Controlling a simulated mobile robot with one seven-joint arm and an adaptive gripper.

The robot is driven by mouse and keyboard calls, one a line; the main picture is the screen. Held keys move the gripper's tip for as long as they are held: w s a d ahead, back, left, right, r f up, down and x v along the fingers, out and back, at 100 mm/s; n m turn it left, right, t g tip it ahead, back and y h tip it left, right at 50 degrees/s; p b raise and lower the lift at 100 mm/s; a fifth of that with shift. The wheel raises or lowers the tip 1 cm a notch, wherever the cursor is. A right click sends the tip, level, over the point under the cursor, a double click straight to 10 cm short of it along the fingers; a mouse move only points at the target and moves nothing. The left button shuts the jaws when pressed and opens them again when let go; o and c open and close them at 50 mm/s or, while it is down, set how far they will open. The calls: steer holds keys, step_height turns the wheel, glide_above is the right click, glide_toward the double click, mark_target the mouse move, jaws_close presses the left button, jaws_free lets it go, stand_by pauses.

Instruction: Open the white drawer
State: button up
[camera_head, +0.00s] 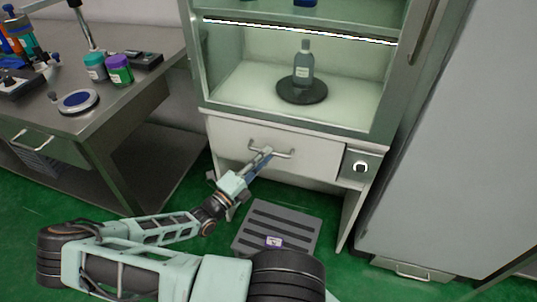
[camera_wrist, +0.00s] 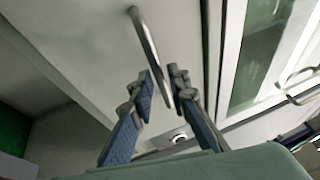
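The white drawer (camera_head: 225,135) is in the cabinet below the glass-fronted compartment, and its front looks flush with the cabinet. Its metal bar handle (camera_head: 286,154) also shows in the wrist view (camera_wrist: 146,38), running down between my fingers. The drawer front (camera_wrist: 85,45) fills the upper left of the wrist view.
A grey slatted step (camera_head: 280,222) lies on the green floor below the drawer. A bottle (camera_head: 303,66) stands on a dark round plate inside the cabinet. A metal table (camera_head: 125,100) with lab items is at left, and a large grey cabinet (camera_head: 455,150) at right.

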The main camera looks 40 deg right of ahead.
steer(key=shift+d+r, duration=0.2)
steer(key=shift+d, duration=0.7)
steer(key=shift+c, duration=0.3)
steer(key=shift+w, duration=0.1)
jaws_close()
